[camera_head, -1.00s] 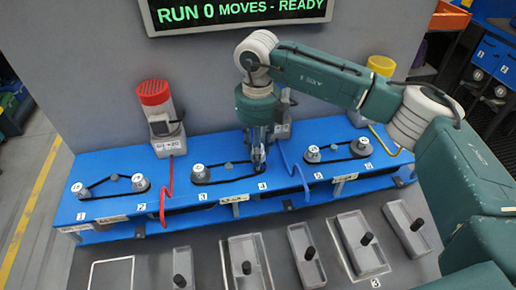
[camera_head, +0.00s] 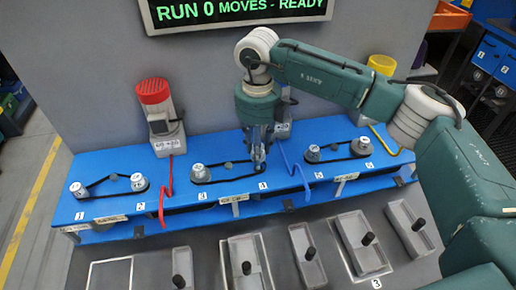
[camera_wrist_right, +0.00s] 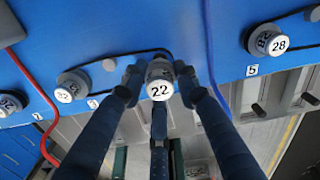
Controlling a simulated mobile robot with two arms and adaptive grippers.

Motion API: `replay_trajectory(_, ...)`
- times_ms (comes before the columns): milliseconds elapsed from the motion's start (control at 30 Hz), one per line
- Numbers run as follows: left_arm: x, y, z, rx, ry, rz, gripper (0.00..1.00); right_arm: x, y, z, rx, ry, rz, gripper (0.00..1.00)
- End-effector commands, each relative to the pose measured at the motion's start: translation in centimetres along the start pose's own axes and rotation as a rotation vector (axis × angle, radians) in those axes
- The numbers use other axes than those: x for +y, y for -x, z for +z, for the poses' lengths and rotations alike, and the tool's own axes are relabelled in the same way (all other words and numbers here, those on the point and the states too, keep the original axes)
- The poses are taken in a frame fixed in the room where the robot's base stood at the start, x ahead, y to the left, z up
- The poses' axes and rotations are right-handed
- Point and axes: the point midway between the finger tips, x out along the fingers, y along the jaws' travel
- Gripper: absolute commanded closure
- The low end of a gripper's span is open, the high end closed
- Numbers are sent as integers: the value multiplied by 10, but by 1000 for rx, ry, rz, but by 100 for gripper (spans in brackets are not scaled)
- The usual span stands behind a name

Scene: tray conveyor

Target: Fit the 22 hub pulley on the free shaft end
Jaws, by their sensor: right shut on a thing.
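The pulley marked 22 (camera_wrist_right: 160,89) is in the grip of my right gripper (camera_head: 257,158), its face toward the wrist camera. The three fingers of the right gripper (camera_wrist_right: 160,92) close around it. It is over the blue bench (camera_head: 110,209) near the label 4, at the right end of a black belt run. Another pulley (camera_head: 199,172) sits at the other end of that run; it reads 32 in the wrist view (camera_wrist_right: 67,91). The fingers hide the shaft, so I cannot tell how far the 22 pulley is on it. My left gripper is not in view.
Belt pairs stand on both sides, with a pulley (camera_head: 312,153) close on the right, marked 28 in the wrist view (camera_wrist_right: 272,43). A red-capped motor (camera_head: 158,105) stands behind. Grey trays with black knobs (camera_head: 246,268) line the front.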

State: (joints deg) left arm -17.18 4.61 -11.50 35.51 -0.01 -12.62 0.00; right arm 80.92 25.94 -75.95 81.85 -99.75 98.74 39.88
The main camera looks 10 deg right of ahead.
Motion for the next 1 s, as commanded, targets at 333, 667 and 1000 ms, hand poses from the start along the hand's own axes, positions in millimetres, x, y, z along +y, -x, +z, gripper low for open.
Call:
replay_trajectory(333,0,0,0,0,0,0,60,0,0,0,0,0,0,97)
replay_trajectory(667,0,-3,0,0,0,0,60,0,0,0,0,-5,0,97)
replay_trajectory(1000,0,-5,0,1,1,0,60,0,-2,0,0,-5,0,97)
